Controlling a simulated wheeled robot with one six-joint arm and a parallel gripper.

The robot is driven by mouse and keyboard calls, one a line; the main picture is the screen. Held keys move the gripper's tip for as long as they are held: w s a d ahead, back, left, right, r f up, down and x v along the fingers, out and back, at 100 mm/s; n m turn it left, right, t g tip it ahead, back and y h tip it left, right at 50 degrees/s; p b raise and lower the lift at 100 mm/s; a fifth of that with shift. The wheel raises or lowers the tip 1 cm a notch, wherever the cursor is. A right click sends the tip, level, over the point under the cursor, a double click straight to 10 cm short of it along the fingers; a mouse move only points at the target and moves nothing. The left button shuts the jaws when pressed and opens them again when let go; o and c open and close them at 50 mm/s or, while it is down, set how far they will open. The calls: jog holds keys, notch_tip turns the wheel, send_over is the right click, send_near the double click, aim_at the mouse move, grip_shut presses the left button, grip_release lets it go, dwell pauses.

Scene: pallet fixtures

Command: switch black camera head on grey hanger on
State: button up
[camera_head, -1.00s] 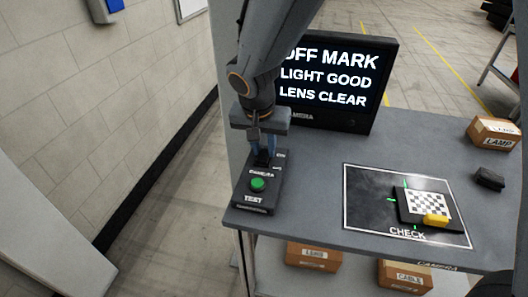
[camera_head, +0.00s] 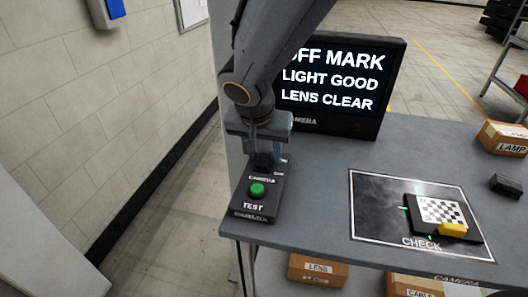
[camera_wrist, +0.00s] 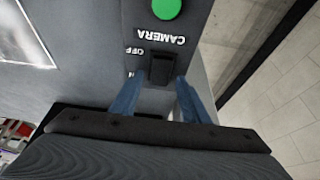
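A black control box (camera_head: 257,208) lies at the table's left edge, with a green button marked TEST (camera_head: 257,190) and a CAMERA label. In the wrist view its black rocker switch (camera_wrist: 159,68) sits beside OFF and a partly covered second label. My gripper (camera_head: 264,152) is over the switch end of the box. Its blue fingers (camera_wrist: 156,92) are apart, one on each side of the switch end, with nothing held; I cannot tell whether they touch it. Neither a camera head nor a grey hanger can be made out.
A monitor (camera_head: 335,85) behind reads "OFF MARK, LIGHT GOOD, LENS CLEAR", its first letter partly hidden. A LAMP box (camera_head: 505,138) and a small black object (camera_head: 506,186) stand right.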

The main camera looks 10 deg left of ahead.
jog(key=v, duration=0.7)
jog(key=shift+r+b, duration=0.35)
jog(key=shift+s+r, duration=0.1)
jog(key=shift+s, duration=0.1)
